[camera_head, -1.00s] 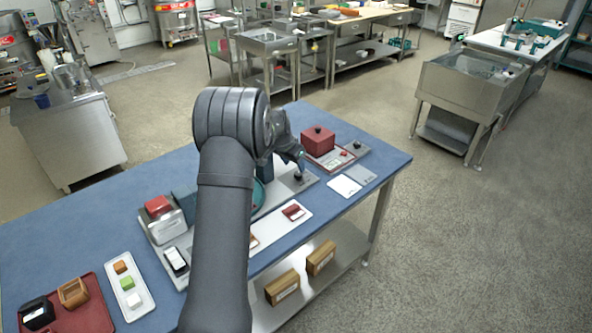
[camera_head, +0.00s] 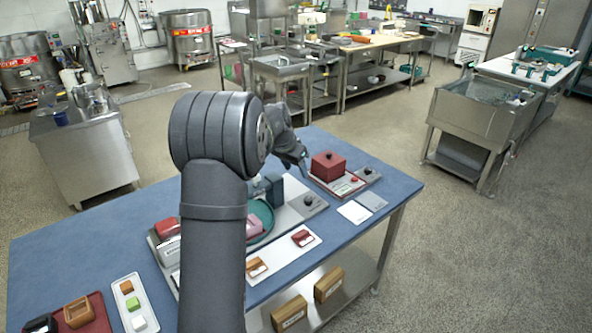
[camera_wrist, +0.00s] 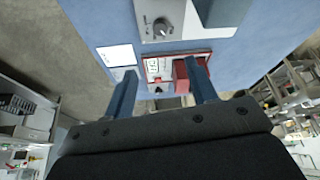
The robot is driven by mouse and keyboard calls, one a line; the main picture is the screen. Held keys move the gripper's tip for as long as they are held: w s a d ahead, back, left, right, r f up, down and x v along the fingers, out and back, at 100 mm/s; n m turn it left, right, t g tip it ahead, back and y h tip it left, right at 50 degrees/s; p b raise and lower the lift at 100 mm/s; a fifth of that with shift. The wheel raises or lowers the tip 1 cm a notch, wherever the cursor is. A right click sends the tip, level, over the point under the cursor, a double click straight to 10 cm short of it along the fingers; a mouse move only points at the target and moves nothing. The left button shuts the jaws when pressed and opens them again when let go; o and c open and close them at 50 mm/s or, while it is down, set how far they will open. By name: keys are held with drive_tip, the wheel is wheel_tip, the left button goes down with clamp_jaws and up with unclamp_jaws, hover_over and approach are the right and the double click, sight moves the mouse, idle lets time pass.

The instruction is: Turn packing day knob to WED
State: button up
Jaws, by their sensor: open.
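A dark round knob (camera_head: 308,200) stands on the grey plate at the right end of the middle machine. It also shows in the wrist view as a grey knob (camera_wrist: 161,25) with a pointer and dial marks. A second dark knob (camera_head: 367,171) sits on a small grey panel beside the red box; in the wrist view it is a small dark shape (camera_wrist: 158,90). Day lettering is too small to read at either knob. My gripper (camera_head: 303,166) is open and empty above the table, between the middle machine and the red box. Its two fingers (camera_wrist: 161,68) show apart in the wrist view.
The red box (camera_head: 328,166) on its pale base stands close to my gripper. A white card (camera_head: 354,212) and a grey card lie at the blue table's (camera_head: 400,190) right edge. A teal round part (camera_head: 258,220) and a white tray (camera_head: 282,258) are nearer.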

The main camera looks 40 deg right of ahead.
sight(309, 199)
drive_tip(key=s+d+n+t+y, duration=0.25)
drive_tip(key=s+n, duration=0.25)
drive_tip(key=n, duration=0.4)
drive_tip(key=shift+h, duration=0.25)
drive_tip(key=x, duration=1.1)
drive_tip(key=d+x, duration=0.1)
drive_tip(key=x, duration=0.5)
drive_tip(key=shift+w+f, duration=0.15)
drive_tip(key=shift+w, duration=0.2)
drive_tip(key=shift+c, duration=0.2)
drive_tip(key=c, duration=0.9)
